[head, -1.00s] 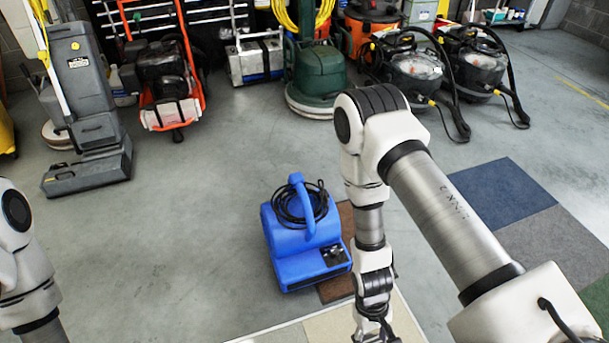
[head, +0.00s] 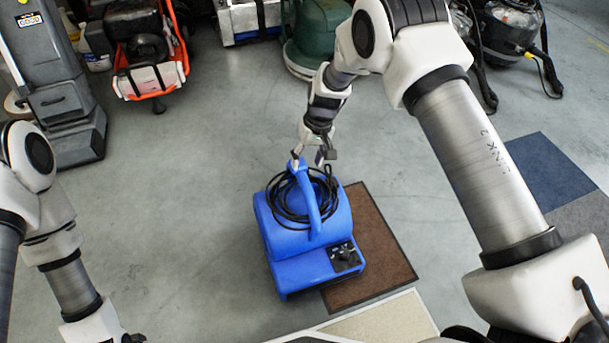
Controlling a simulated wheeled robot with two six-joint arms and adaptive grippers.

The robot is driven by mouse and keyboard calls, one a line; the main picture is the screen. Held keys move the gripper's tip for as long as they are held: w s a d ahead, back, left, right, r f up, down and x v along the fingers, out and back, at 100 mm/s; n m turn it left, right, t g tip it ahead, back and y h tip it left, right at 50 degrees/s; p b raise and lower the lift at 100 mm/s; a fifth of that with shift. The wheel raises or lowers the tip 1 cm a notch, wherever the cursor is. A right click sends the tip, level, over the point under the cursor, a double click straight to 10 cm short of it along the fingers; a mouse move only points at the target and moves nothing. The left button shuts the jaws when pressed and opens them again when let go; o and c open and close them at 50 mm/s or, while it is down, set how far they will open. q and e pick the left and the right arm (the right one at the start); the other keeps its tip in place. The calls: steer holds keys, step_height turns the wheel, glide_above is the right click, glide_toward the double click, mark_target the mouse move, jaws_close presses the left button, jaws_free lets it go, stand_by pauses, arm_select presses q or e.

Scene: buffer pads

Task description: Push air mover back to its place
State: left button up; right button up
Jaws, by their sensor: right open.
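The blue air mover (head: 308,262) stands on the grey floor in the middle of the head view, its right side at or over the edge of a brown pad (head: 372,245). A black cord is coiled around its raised blue handle. My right gripper (head: 312,163) is open at the far, upper end of the handle; whether it touches the handle I cannot tell. My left gripper (head: 132,339) is at the bottom left edge, mostly cut off, and its fingers cannot be made out.
A cream pad (head: 385,322) lies in front of the brown one; a blue pad (head: 548,170) is at the right. A grey floor machine (head: 60,95), an orange-framed machine (head: 150,60) and a green machine (head: 315,38) stand at the back. Floor left of the air mover is clear.

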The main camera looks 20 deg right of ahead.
mark_target(304, 174)
steer(key=f, duration=0.2)
steer(key=f+b, duration=0.1)
steer(key=f, duration=0.1)
steer(key=a+f, duration=0.1)
steer(key=f, duration=0.1)
steer(key=shift+f+b, duration=0.1)
steer(key=shift+b, duration=0.25)
jaws_close()
